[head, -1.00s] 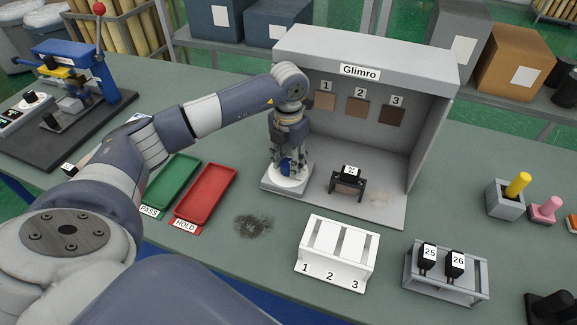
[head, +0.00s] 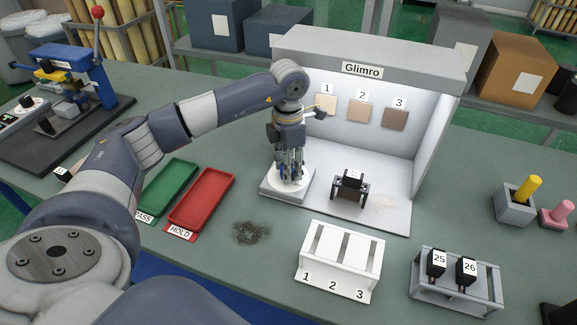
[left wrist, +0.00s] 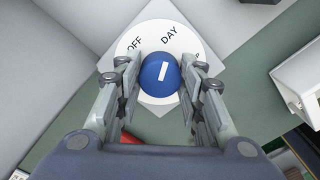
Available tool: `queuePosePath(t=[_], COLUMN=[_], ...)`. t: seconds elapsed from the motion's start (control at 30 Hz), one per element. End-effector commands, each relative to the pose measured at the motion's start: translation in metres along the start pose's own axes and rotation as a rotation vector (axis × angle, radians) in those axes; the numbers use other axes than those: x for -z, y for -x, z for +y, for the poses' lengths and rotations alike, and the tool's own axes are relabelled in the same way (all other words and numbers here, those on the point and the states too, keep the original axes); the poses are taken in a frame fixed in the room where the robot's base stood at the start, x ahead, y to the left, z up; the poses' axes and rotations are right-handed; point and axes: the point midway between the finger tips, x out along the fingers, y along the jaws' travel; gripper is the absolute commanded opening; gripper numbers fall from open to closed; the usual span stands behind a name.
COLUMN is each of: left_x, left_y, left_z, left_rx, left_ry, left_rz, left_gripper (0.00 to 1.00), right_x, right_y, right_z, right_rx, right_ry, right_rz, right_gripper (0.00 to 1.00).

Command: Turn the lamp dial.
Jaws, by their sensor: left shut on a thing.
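The lamp dial (head: 273,187) is a round white disc on a grey base at the left front of the Glimro booth (head: 362,54). In the left wrist view its blue knob (left wrist: 158,75) carries a white mark pointing toward DAY on the dial face (left wrist: 160,36). OFF shows left of DAY; a label at the right is mostly covered by a finger. My left gripper (head: 290,178) points down over the dial, its fingers shut on the knob from both sides, also seen in the left wrist view (left wrist: 159,88). The booth interior is brightly lit. My right gripper is out of view.
A dark holder numbered on top (head: 350,187) stands on the booth floor, right of the dial. Green (head: 168,188) and red (head: 203,200) trays lie left. A white slotted rack (head: 338,262) and a grey rack (head: 455,278) holding 25 and 26 stand in front.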

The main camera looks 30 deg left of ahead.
Motion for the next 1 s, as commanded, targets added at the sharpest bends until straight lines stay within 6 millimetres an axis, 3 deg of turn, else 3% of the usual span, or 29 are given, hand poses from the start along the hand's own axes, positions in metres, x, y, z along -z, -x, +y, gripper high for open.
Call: queuePosePath(t=[0.33, 0.37, 0.43, 0.8, 1.0], left_x=[0.0, 0.0, 0.0, 0.0, -0.001], left_y=[0.001, 0.001, 0.001, 0.003, 0.03], left_z=[0.001, 0.001, 0.001, 0.0, 0.001], left_rx=[-0.001, -0.001, -0.001, -0.001, -0.003], left_ry=[-0.001, -0.001, 0.0, 0.0, 0.0], left_rz=[-0.002, -0.002, -0.002, -0.001, -0.006], left_gripper=[0.12, 0.4, 0.56, 0.56, 0.56], right_x=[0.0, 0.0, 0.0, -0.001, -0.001], right_y=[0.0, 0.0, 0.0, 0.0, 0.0], right_z=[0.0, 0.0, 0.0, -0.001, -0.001], right_rx=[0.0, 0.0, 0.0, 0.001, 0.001], right_ry=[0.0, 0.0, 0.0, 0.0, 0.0], right_rz=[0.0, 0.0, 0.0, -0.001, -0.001], right_gripper=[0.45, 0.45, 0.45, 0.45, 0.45])
